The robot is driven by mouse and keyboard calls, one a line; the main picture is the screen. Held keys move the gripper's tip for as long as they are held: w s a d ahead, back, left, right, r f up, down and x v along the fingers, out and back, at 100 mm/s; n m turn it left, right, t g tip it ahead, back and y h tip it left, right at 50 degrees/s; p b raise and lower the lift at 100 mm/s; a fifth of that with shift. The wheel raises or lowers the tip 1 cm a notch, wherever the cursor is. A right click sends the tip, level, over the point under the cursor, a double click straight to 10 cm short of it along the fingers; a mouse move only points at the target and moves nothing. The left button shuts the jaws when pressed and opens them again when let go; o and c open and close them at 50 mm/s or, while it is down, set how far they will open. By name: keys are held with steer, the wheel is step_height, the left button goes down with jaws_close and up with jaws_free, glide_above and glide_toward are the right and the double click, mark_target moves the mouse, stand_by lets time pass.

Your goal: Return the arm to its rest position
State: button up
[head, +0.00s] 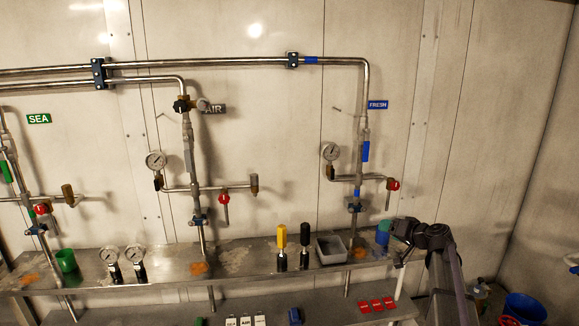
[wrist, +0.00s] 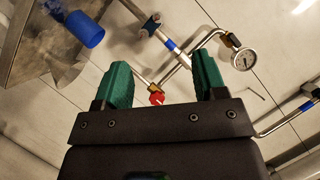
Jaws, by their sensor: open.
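My arm rises at the lower right of the head view, with its wrist near the right end of the steel shelf (head: 240,262). My gripper (wrist: 165,85) shows in the wrist view with two green fingers spread wide and nothing between them. Behind the gap, at a distance, are a red valve knob (wrist: 157,98) and steel pipe. In the head view the gripper end (head: 400,256) is small and dark, beside the blue-green cup (head: 384,233); I cannot tell whether they touch.
The shelf holds a grey bin (head: 331,249), yellow (head: 282,245) and black (head: 305,246) handled tools, two loose gauges and a green cup (head: 66,260). Pipes with gauges (head: 331,152) and red valves (head: 393,184) line the wall. A blue bucket (head: 525,308) stands at the lower right.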

steer(key=s+a+f+n+g+h, duration=0.1)
steer(key=s+a+g, duration=0.3)
steer(key=s, duration=0.7)
steer(key=s+a+f+n+g+h+p, duration=0.1)
steer(key=s+a+f+g+h, duration=0.2)
steer(key=s+a, duration=0.6)
steer(key=s+a+f+n+g+h+p, duration=0.1)
steer(key=s+a+f+g+h, duration=0.1)
steer(key=s+a+f+g, duration=0.2)
steer(key=s+a+g, duration=0.1)
steer(key=s+a, duration=0.2)
steer(key=s, duration=0.5)
steer(key=shift+s+a, duration=0.25)
steer(key=shift+s, duration=0.15)
steer(key=shift+f, duration=0.1)
